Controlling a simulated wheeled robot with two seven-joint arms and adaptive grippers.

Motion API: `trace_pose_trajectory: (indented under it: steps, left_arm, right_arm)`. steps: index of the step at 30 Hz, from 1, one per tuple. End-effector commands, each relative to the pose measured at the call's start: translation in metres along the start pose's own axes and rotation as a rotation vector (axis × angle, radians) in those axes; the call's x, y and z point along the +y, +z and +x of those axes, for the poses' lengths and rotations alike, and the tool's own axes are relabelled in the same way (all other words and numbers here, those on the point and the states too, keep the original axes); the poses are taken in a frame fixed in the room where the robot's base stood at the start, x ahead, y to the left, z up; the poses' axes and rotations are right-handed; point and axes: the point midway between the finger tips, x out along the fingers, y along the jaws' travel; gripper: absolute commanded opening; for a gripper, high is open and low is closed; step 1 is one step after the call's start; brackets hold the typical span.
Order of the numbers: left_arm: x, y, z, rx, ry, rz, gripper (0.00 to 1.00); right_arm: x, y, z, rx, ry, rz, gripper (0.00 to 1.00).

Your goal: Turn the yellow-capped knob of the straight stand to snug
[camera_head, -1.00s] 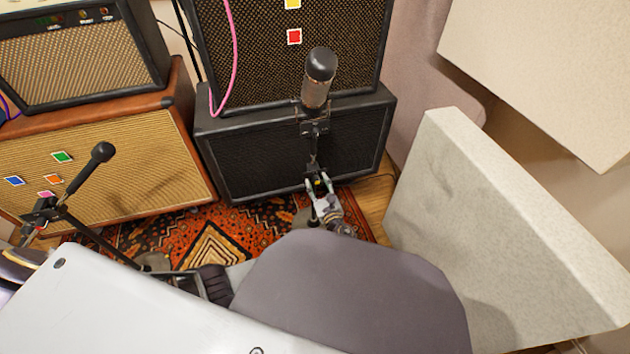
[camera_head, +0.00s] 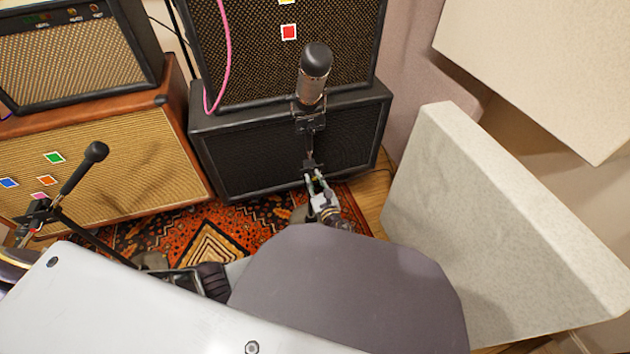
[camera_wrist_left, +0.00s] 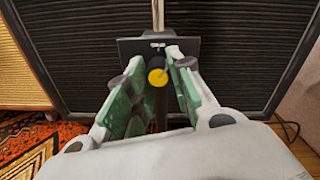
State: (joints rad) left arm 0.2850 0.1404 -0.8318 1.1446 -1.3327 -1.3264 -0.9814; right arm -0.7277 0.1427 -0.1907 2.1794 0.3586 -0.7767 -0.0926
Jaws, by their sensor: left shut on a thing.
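The straight stand (camera_head: 310,146) stands upright before the black amp cabinet and carries a dark microphone (camera_head: 313,75). Its yellow-capped knob (camera_wrist_left: 157,77) shows in the left wrist view, in front of a black block (camera_wrist_left: 145,47) on the stand. My left gripper (camera_head: 315,182) is at the stand below the microphone. In the wrist view its green-padded fingers (camera_wrist_left: 154,82) lie on either side of the knob, shut on it. In the head view the knob is hidden by the gripper. My right gripper is not in view.
A second microphone (camera_head: 84,168) on a tilted stand is at the left, before a tan amp (camera_head: 120,165). A pale acoustic panel (camera_head: 490,215) stands to the right. A patterned rug (camera_head: 205,240) covers the floor. A pink cable (camera_head: 226,50) hangs by the black cabinet (camera_head: 290,150).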

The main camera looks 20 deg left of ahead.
Motion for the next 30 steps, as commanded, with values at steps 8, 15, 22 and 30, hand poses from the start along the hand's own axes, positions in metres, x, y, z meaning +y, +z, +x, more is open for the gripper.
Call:
trace_pose_trajectory:
  steps: [8,15,22,30]
  left_arm:
    - [0.0002,0.0005,0.0002,0.001,0.002,-0.067,0.0]
    - [-0.0003,0.0004,0.0002,0.004,0.002,-0.197,0.0]
    - [-0.0009,0.0004,0.0002,0.009,0.004,-0.363,0.0]
    - [-0.002,0.0013,0.0001,0.012,0.004,-0.549,0.0]
  right_arm:
    - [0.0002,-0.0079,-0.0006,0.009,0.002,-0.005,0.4]
    - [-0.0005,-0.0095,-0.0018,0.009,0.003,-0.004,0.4]
    - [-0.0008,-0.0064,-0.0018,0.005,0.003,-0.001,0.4]
    - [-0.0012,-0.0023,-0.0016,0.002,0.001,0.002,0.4]
